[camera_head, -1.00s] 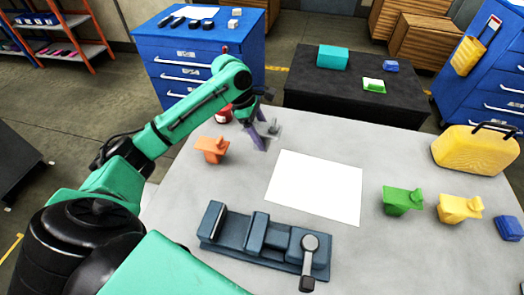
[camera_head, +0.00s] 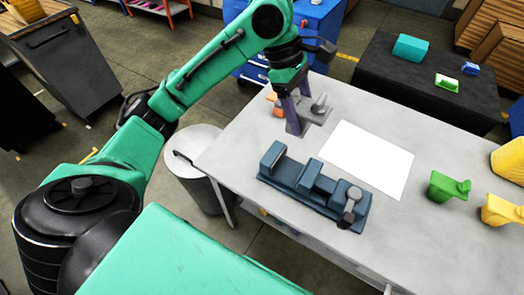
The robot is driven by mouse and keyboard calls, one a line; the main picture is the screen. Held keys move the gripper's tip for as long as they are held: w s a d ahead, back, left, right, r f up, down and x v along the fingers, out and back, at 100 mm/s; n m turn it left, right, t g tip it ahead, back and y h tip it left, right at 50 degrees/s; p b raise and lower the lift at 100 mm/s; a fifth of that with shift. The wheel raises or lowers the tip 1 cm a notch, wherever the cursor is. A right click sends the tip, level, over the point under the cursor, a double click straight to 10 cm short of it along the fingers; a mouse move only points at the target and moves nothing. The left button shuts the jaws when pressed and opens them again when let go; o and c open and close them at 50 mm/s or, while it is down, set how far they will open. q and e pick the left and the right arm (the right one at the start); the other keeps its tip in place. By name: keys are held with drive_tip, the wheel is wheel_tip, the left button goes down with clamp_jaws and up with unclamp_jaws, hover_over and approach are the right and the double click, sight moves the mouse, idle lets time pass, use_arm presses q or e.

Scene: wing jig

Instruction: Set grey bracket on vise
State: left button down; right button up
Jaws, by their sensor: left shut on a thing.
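The grey bracket (camera_head: 319,110) is at the fingers of my left gripper (camera_head: 294,118), over the far left part of the table. The gripper's purple fingers are shut on its left side, and they hide part of it. The bracket appears to be raised a little, though its exact height is hard to tell. The blue-grey vise (camera_head: 313,188) lies on the table nearer to me, below the bracket in the picture. Its top is bare, and a handle stands at its right end. My right gripper is not in view.
An orange bracket (camera_head: 273,99) is partly hidden behind my left gripper. A white sheet (camera_head: 367,158) lies right of the vise. Green (camera_head: 447,187) and yellow (camera_head: 502,211) brackets stand farther right. A grey bin (camera_head: 199,170) stands at the table's left edge.

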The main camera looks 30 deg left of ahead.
use_arm(q)
drive_tip(key=f, duration=2)
drive_tip(key=shift+w+f, duration=0.3)
drive_tip(key=shift+w, duration=0.1)
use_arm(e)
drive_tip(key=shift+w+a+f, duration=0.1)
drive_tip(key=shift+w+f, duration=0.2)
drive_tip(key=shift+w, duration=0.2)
use_arm(q)
drive_tip(key=shift+s, duration=0.1)
unclamp_jaws()
drive_tip(key=shift+f, duration=0.1)
drive_tip(key=shift+b, duration=0.35)
drive_tip(key=v, duration=1.2)
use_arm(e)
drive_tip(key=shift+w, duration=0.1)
use_arm(q)
drive_tip(key=shift+d, duration=0.15)
